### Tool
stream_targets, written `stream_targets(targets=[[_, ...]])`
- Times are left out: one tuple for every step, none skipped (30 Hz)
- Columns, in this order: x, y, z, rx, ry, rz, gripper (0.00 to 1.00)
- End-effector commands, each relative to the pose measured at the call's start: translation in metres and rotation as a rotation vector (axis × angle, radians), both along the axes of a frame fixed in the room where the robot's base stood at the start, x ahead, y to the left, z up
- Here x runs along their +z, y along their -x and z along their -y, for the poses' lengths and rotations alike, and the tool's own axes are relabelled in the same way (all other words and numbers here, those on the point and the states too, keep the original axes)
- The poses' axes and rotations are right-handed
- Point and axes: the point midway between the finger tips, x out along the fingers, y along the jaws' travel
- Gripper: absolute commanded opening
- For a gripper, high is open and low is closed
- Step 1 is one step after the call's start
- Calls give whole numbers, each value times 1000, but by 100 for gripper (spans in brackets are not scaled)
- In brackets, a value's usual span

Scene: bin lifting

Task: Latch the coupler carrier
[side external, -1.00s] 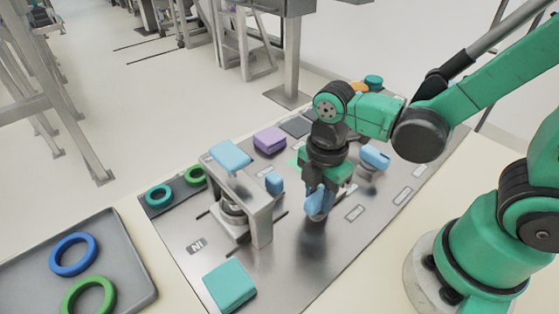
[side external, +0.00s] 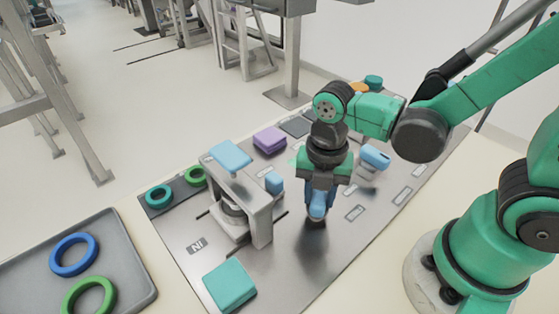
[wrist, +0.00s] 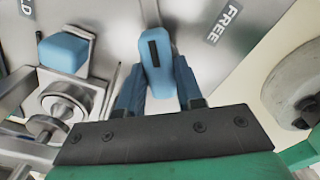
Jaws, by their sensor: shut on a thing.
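My gripper (side external: 317,205) points down at the metal plate, just right of the grey bridge-shaped stand (side external: 262,218). Its dark blue fingers are shut on a light blue handle with a black slot (wrist: 156,68), which lies between them in the wrist view. A "FREE" label (wrist: 227,24) is to the right of the handle, and a partly cut-off label ending in "D" (wrist: 26,7) is at upper left. A round metal coupler-like part (wrist: 62,105) and a blue block (wrist: 64,54) sit left of the gripper. I cannot tell which part is the carrier.
A teal block (side external: 230,285) lies at the plate's front, a purple block (side external: 269,140) behind. A blue-topped part (side external: 375,157) stands right of my gripper. A grey tray (side external: 130,262) with blue and green rings is at left. Bare plate lies in front of the gripper.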

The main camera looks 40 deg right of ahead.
Motion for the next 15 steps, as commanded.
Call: stream_targets(targets=[[0,0,0,42,1,1,0],[0,0,0,71,1,1,0],[0,0,0,108,1,1,0],[0,0,0,137,0,1,0],[0,0,0,166,0,1,0],[0,0,0,203,0,1,0],[0,0,0,232,-1,1,0],[0,0,0,261,-1,1,0],[0,0,0,298,-1,1,0],[0,0,0,327,-1,1,0],[0,0,0,355,-1,1,0],[0,0,0,393,-1,1,0],[0,0,0,422,-1,1,0],[0,0,0,450,-1,1,0],[0,0,0,487,-1,1,0]])
